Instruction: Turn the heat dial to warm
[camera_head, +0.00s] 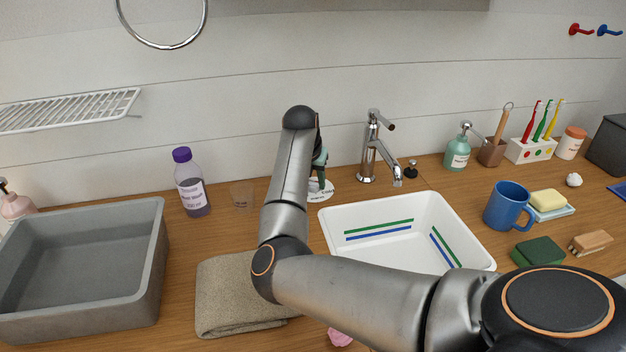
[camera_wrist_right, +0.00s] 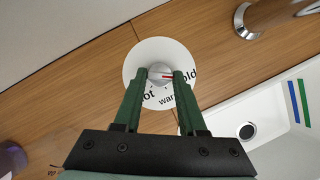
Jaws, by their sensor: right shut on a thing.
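The heat dial is a white disc (camera_wrist_right: 145,54) on the wooden counter, with a small grey knob (camera_wrist_right: 158,73) at its centre and a red pointer. The pointer extends to the right in the wrist view, toward the end of the "cold" label. Parts of "hot" and "warm" also show, "warm" at the lower edge. My right gripper (camera_wrist_right: 161,75) has its green fingers shut on the knob, one on each side. In the head view the dial (camera_head: 318,196) is partly hidden behind my right gripper (camera_head: 321,183) and arm. My left gripper is not in view.
A chrome tap (camera_head: 369,150) stands just right of the dial, behind a white basin (camera_head: 335,218). A clear cup (camera_head: 242,194) and a purple-capped bottle (camera_head: 191,190) stand to the left. A folded towel (camera_head: 222,290) lies in front, beside a grey tub (camera_head: 150,240).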

